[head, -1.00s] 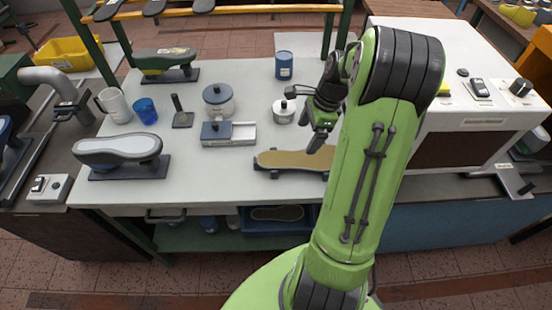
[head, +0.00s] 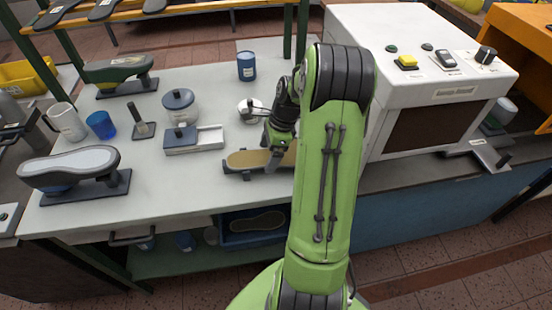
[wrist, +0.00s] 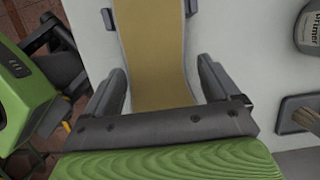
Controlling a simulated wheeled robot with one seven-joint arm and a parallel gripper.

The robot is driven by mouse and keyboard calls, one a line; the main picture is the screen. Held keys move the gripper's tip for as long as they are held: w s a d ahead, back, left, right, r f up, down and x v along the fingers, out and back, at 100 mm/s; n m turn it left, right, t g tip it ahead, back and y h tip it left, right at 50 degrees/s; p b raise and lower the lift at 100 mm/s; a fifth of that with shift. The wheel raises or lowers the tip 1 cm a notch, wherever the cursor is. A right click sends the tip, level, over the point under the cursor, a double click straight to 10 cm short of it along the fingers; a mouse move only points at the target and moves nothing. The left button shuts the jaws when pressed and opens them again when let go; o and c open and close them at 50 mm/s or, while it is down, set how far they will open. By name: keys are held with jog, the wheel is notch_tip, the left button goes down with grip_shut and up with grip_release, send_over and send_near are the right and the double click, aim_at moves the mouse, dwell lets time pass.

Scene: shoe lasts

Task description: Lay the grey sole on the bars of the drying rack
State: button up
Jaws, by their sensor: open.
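A light grey sole (head: 72,163) lies on top of a shoe last on a dark stand at the table's left front. The drying rack's orange bars (head: 205,11) cross the back left, with dark soles on them. My gripper (head: 272,150) is well right of the grey sole, low at another last bearing a tan sole (head: 245,159). In the wrist view, my gripper (wrist: 158,78) is open, with a finger on each side of the tan sole (wrist: 152,45). Contact cannot be told. My arm hides the tan sole's right end in the head view.
A green last (head: 118,68) and blue can (head: 247,66) are behind. A white machine (head: 430,90) stands at right.

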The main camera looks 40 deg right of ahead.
aim_at(264, 156)
jog(key=shift+r, duration=0.1)
jog(key=c, duration=0.9)
jog(key=shift+o, duration=0.2)
notch_tip(264, 156, up, 3)
jog(key=p, duration=0.4)
jog(key=shift+r, duration=0.1)
jog(key=o, duration=0.5)
jog(key=shift+c, duration=0.2)
jog(key=c, duration=0.4)
jog(key=shift+o, duration=0.2)
